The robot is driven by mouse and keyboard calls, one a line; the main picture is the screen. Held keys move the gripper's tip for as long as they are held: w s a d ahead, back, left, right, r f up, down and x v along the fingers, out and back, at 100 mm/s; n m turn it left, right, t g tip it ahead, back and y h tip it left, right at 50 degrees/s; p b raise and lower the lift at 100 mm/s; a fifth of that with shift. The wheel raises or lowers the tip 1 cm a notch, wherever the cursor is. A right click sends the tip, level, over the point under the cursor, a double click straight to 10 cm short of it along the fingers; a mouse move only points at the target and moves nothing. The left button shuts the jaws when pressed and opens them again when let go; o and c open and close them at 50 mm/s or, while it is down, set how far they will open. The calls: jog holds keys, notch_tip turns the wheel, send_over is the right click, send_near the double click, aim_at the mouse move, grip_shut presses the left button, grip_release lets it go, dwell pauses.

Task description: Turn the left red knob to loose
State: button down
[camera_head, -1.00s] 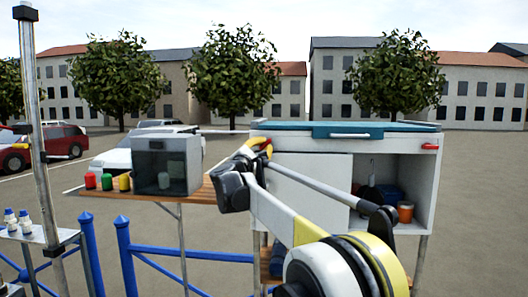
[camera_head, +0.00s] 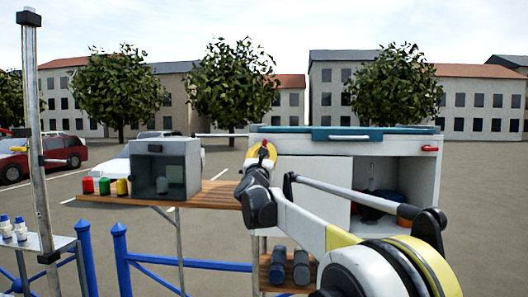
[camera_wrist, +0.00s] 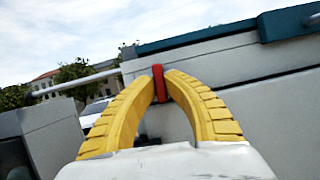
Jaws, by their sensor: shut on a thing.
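The left red knob (camera_wrist: 158,84) is at the upper front left corner of the white cabinet and looks upright in the wrist view. My gripper (camera_wrist: 161,78) has its two yellow fingers closed around it, one at each side. In the head view, my gripper (camera_head: 263,152) is at that same corner, with a bit of red between the fingers; most of the knob is hidden there. The right red knob (camera_head: 430,148) lies sideways at the cabinet's other upper corner, apart from my arm.
The white cabinet (camera_head: 325,145) has a teal lid (camera_head: 310,130) and an open right compartment. A wooden shelf (camera_head: 215,195) on its left bears a grey box (camera_head: 165,168) and red, green and yellow cans. Dark cylinders (camera_head: 278,265) stand below.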

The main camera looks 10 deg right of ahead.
jog(key=shift+n, duration=0.6)
jog(key=c, duration=1.7)
grip_release()
jog(key=shift+c, duration=0.2)
jog(key=v, duration=1.2)
jog(key=shift+d+f, duration=0.1)
jog(key=shift+d, duration=0.1)
